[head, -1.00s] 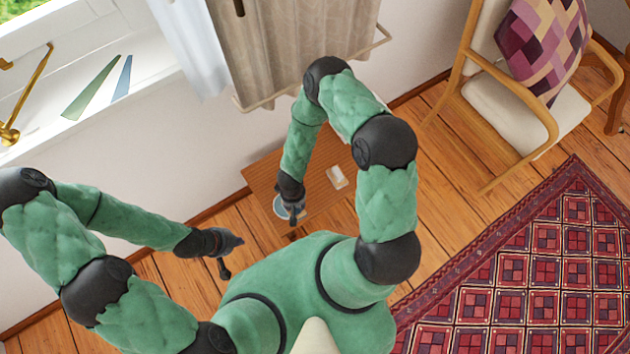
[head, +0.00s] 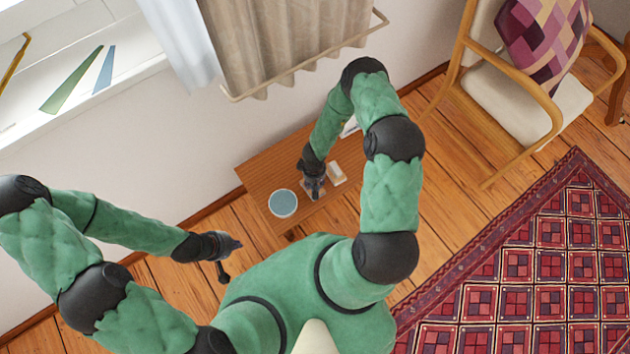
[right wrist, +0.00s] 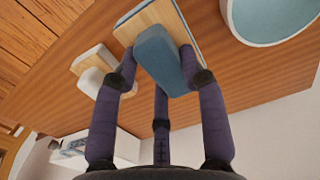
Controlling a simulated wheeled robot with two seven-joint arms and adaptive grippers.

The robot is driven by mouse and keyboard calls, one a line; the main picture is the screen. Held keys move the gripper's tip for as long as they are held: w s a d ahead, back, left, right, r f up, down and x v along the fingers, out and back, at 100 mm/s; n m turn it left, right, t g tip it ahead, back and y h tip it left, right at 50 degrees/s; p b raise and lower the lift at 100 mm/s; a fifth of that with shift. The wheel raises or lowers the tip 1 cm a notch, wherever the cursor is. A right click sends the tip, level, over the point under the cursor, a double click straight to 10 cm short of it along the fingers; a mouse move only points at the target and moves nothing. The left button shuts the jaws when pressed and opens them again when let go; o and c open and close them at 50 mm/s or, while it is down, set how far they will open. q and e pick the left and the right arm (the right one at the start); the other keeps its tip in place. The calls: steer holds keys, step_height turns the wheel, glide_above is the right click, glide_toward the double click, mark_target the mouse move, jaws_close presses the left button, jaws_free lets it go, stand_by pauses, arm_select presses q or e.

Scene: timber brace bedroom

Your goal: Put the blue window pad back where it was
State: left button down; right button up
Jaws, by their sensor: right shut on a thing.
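My right gripper (right wrist: 160,85) is shut on the blue window pad (right wrist: 160,58), a blue block on a pale wooden plate. In the head view the right gripper (head: 313,190) is low over the small wooden table, between a bowl and a white pad, and mostly hides the blue pad. I cannot tell whether the blue pad touches the tabletop. The white pad (head: 337,174), also with a wooden plate, lies beside it and shows in the right wrist view (right wrist: 95,65). My left gripper (head: 232,258) is open and empty, left of the table.
The wooden table (head: 265,175) stands against the wall. A white bowl with a blue inside (head: 283,203) is on its left part. Green (head: 72,80) and blue (head: 104,72) wedge shapes show on the windowsill.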

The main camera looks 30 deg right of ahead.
steer(key=f+b, duration=0.1)
steer(key=f, duration=0.1)
steer(key=f+b, duration=0.1)
steer(key=f, duration=0.1)
steer(key=shift+w+d+b, duration=0.15)
steer(key=shift+d+b, duration=0.15)
steer(key=shift+r, duration=0.15)
steer(key=o, duration=1)
step_height(320, 180, up, 11)
steer(key=p, duration=0.6)
steer(key=shift+f, duration=0.2)
steer(key=shift+r+p, duration=0.35)
steer(key=shift+r, duration=0.4)
steer(key=s+a+r+m+y, duration=0.1)
steer(key=s+a+r, duration=0.2)
steer(key=a, duration=0.2)
steer(key=s+a+r+m+y, duration=0.1)
steer(key=s+a+r, duration=0.2)
steer(key=s+a, duration=0.1)
steer(key=s+a+r+m+y, duration=0.1)
steer(key=s+a+r+y, duration=0.1)
steer(key=a, duration=0.4)
steer(key=shift+s+a+r, duration=0.1)
steer(key=shift+s+r, duration=0.3)
steer(key=shift+s, duration=0.15)
steer(key=shift+s+a+r, duration=0.1)
steer(key=shift+s+r, duration=0.25)
steer(key=shift+s, duration=0.2)
